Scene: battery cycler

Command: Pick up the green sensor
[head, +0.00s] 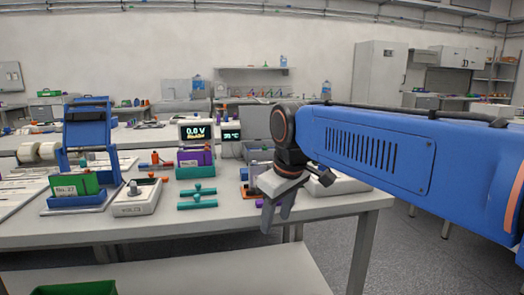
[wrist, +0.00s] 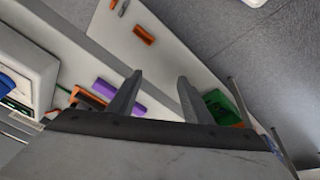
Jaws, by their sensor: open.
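Two green-teal bar-shaped pieces, each with a small knob, lie on the front of the table in the head view: a rear one (head: 198,190) and a front one (head: 197,204). I cannot tell which of them is the green sensor. My gripper (head: 277,219) hangs at the table's front edge, to the right of both pieces and apart from them. Its jaws are open and empty, and in the wrist view the two fingers (wrist: 160,82) stand apart. A green object (wrist: 222,107) shows beside the right finger there; I cannot tell what it is.
Purple and green boxes (head: 195,158) and lit displays (head: 196,131) are behind. A green bin (head: 75,288) sits below.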

